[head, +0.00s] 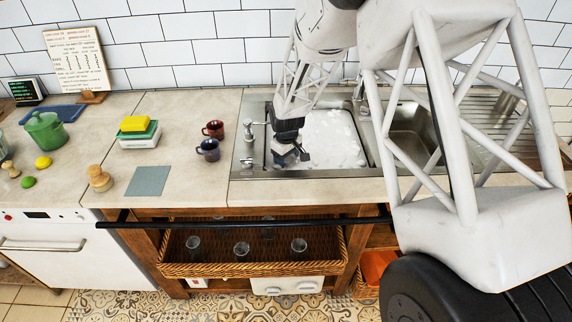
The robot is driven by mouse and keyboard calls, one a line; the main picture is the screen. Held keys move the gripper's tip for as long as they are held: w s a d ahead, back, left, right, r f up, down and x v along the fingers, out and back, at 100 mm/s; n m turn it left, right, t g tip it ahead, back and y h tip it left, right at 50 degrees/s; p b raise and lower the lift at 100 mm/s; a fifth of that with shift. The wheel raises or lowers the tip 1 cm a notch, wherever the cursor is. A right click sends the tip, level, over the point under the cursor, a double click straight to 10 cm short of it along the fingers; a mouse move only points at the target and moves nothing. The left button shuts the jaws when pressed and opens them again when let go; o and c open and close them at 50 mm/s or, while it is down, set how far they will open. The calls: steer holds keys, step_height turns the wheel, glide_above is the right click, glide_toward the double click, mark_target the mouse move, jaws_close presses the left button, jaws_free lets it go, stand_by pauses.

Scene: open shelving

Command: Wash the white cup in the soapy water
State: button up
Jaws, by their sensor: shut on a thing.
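My gripper (290,158) is over the left side of the left sink basin, pointing down near the basin's near-left edge. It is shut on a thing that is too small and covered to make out. White soapy foam (335,140) fills the left basin to the right of the gripper. I cannot make out a white cup anywhere; white on white foam is hard to tell apart. A dark red cup (213,129) and a dark blue cup (208,150) stand on the counter left of the sink.
The right basin (415,130) looks empty, partly behind my arm. A yellow sponge (135,123) sits on a green and white box (138,138). A grey mat (148,181) and green pot (46,131) lie further left.

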mark_target(289, 157)
steer(key=shift+w+d, duration=0.25)
steer(key=shift+w, duration=0.25)
steer(key=shift+w+d, duration=0.25)
steer(key=shift+w, duration=0.25)
steer(key=shift+r, duration=0.1)
stand_by(0.6)
step_height(289, 157, up, 13)
steer(key=shift+r, duration=0.15)
stand_by(1.6)
